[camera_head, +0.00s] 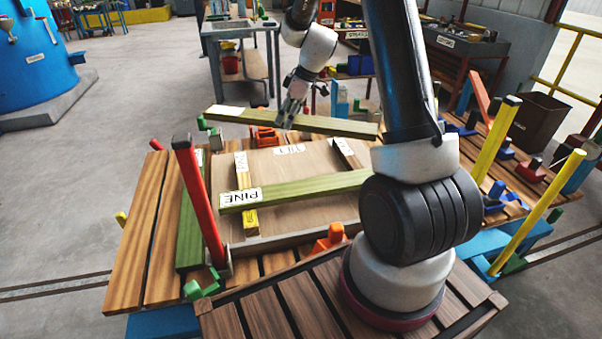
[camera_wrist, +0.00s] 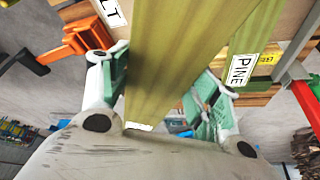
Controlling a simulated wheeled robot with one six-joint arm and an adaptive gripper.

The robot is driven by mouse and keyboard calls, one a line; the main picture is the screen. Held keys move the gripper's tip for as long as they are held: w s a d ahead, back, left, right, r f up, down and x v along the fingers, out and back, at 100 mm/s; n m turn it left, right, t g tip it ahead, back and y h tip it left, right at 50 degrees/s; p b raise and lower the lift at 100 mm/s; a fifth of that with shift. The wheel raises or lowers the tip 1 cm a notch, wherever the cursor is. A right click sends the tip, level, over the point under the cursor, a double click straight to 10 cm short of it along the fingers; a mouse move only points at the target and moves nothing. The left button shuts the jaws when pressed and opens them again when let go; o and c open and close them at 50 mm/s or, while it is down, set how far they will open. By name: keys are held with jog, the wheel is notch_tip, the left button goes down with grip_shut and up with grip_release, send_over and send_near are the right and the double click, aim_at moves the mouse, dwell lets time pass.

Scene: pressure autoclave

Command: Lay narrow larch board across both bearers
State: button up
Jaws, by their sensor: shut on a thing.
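My gripper (camera_head: 290,113) is shut on a greenish board (camera_head: 335,126) and holds it above the back of a framed wooden panel. The board's white label is unreadable in the head view, so I cannot confirm it is larch. In the wrist view the held board (camera_wrist: 165,60) runs between the two fingers. On the panel (camera_head: 290,222) lie two bearers: a yellowish left one (camera_head: 242,175) and a brown right one (camera_head: 345,150). A green board labelled PINE (camera_head: 300,190) lies across the left bearer; its right end is hidden behind my arm. It also shows in the wrist view (camera_wrist: 257,38).
A red post (camera_head: 198,195) rises at the panel's left, beside another green board (camera_head: 188,225). Yellow posts (camera_head: 540,213) stand at the right. Orange clamps (camera_head: 328,240) sit at the panel's front and back.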

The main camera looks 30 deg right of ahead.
jog(key=shift+d+f+n+g+y, duration=0.15)
jog(key=shift+d+f+n+g, duration=0.45)
jog(key=shift+f, duration=1.95)
jog(key=shift+d+f+n+g+y, duration=0.15)
jog(key=shift+d+f+n, duration=0.4)
jog(key=shift+f+n, duration=1.45)
jog(key=shift+d+f+n+g+y, duration=0.25)
jog(key=shift+d+f+n, duration=0.25)
jog(key=shift+f, duration=2.6)
jog(key=shift+d+f, duration=0.1)
jog(key=o, duration=1.5)
